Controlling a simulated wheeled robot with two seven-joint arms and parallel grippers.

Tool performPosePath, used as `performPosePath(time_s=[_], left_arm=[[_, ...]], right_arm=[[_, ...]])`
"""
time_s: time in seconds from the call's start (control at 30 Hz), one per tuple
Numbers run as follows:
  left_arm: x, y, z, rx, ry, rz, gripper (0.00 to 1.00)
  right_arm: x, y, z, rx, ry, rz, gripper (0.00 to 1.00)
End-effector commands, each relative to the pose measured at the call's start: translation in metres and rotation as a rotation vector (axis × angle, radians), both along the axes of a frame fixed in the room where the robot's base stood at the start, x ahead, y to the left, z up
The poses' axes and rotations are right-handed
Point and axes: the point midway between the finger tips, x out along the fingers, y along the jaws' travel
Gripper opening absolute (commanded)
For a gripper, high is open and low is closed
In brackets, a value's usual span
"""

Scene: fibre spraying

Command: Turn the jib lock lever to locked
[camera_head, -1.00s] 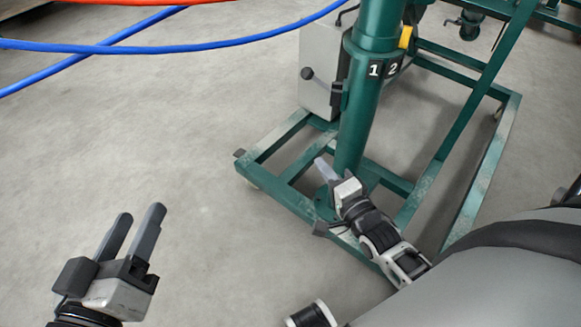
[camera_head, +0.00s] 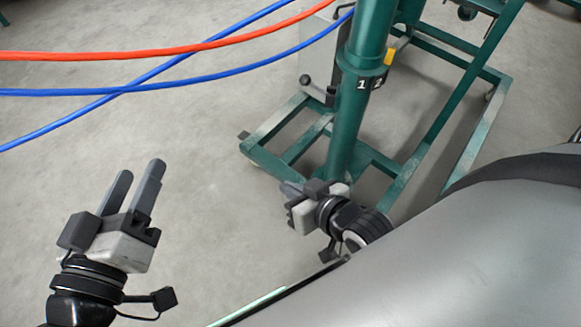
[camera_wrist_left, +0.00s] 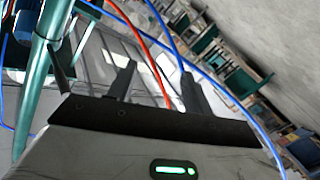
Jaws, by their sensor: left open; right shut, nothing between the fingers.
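A dark lever with a ball knob (camera_head: 305,79) sticks out to the left at the collar of the green post (camera_head: 352,110), in front of the grey box; I take it for the jib lock lever. The labels 1 and 2 (camera_head: 370,83) are on the collar to its right, with a yellow part (camera_head: 389,56) above them. My left gripper (camera_head: 139,172) is open and empty, at lower left, well apart from the post. My right gripper (camera_head: 287,190) is shut and empty, beside the lower post in the picture and below the lever. In the left wrist view my open fingers (camera_wrist_left: 156,78) show.
Blue hoses (camera_head: 190,85) and a red hose (camera_head: 150,55) cross the upper left. The grey box (camera_head: 318,52) stands behind the post. The green base frame (camera_head: 285,125) spreads on the floor. The grey floor (camera_head: 200,150) between my left gripper and the frame is clear.

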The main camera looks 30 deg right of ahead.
Motion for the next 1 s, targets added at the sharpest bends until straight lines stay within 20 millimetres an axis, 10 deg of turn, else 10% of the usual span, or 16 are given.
performPosePath(time_s=[0.8, 1.0], left_arm=[[0.0, 0.0, 0.011, 0.001, 0.001, 0.0, 0.5], [0.004, 0.017, -0.046, 0.144, 0.084, 0.059, 0.5]], right_arm=[[-0.009, 0.008, 0.012, -0.081, 0.016, 0.07, 0.0], [-0.01, 0.009, 0.015, -0.096, 0.017, 0.08, 0.0]])
